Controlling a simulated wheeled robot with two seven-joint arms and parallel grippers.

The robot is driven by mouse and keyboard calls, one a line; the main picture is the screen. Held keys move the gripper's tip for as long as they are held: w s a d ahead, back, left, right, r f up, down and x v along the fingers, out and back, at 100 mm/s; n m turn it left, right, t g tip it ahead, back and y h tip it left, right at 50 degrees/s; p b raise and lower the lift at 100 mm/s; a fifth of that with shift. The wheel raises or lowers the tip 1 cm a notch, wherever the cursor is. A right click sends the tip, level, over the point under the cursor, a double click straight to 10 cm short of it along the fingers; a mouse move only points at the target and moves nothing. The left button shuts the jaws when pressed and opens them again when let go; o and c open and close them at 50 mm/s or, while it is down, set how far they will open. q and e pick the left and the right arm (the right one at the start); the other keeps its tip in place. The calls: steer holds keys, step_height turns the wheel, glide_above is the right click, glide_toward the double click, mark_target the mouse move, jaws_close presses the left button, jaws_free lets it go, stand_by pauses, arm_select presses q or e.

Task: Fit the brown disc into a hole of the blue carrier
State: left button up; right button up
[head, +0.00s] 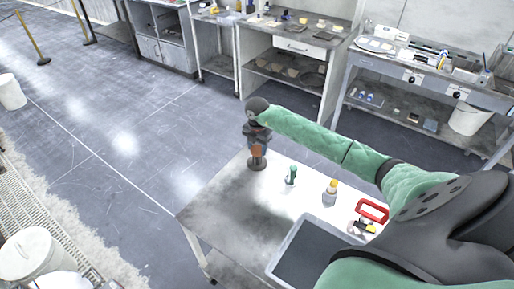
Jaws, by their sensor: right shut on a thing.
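My right gripper (256,146) points down over the far left corner of the near table. It is shut on a small brown thing with a dark round foot (257,163), at or just above the table top. At this size I cannot tell whether this is the brown disc. The arm hides part of the area to the right. I cannot make out a blue carrier anywhere in this view. My left gripper is not in view.
The grey table (215,208) also bears a green-capped bottle (291,175), a yellow-capped bottle (330,194), a red frame-like thing (372,211) and a dark tray (283,264). Its left front part is bare. Workbenches stand behind, past open floor.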

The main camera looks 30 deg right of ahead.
mark_target(257, 149)
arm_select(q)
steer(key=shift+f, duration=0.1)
arm_select(e)
steer(key=shift+f, duration=0.1)
steer(key=o, duration=1)
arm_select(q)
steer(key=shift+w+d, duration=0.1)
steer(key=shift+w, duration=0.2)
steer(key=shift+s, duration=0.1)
arm_select(e)
steer(key=shift+r, duration=0.3)
step_height(257, 149, up, 4)
steer(key=shift+f+p, duration=0.2)
steer(key=shift+p, duration=0.75)
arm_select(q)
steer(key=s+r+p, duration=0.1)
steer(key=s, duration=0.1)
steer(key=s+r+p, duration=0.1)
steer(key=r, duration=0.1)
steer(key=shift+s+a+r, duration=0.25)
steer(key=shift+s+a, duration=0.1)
arm_select(e)
step_height(257, 149, up, 8)
